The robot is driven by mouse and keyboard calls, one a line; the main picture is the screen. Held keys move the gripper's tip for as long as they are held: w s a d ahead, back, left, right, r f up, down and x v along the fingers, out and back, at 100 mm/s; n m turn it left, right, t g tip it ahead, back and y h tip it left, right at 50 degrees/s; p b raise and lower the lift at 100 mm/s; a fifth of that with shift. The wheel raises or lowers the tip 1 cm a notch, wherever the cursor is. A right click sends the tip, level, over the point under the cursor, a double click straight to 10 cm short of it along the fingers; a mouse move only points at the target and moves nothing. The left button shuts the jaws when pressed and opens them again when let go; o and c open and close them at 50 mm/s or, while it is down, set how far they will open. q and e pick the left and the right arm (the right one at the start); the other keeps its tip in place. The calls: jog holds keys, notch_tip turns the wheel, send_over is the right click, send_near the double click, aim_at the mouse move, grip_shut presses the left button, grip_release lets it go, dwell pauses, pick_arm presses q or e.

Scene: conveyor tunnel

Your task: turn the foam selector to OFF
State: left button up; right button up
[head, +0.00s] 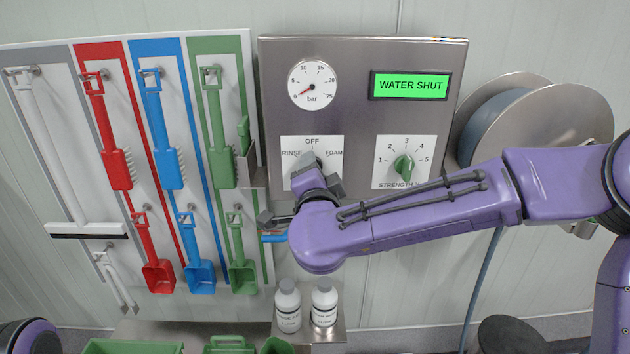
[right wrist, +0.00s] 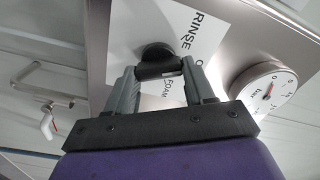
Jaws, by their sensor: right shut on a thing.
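The foam selector is a black knob on a white plate (head: 291,170) marked RINSE, OFF and FOAM, on the steel panel. In the head view my right gripper covers most of the knob. In the right wrist view the black knob (right wrist: 157,62) sits between the two grey fingers of my right gripper (right wrist: 161,76), which is shut on it. The direction of its pointer cannot be told. A green display (head: 409,86) reads WATER SHUT. My left gripper is not in view.
A pressure gauge (head: 312,85) is above. Coloured tools hang on the left board (head: 60,120). A hose reel (head: 545,115) is at right. Two white bottles (head: 324,304) stand below.

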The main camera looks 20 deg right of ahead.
jog(key=m+b, duration=0.3)
jog(key=m, duration=0.2)
jog(key=shift+f+b, duration=0.2)
jog(key=shift+b, duration=0.1)
jog(key=shift+m, duration=0.3)
jog(key=o, duration=1)
jog(key=shift+o, duration=0.2)
jog(key=b+v, duration=0.2)
jog(key=v, duration=0.8)
jog(key=shift+s, duration=0.25)
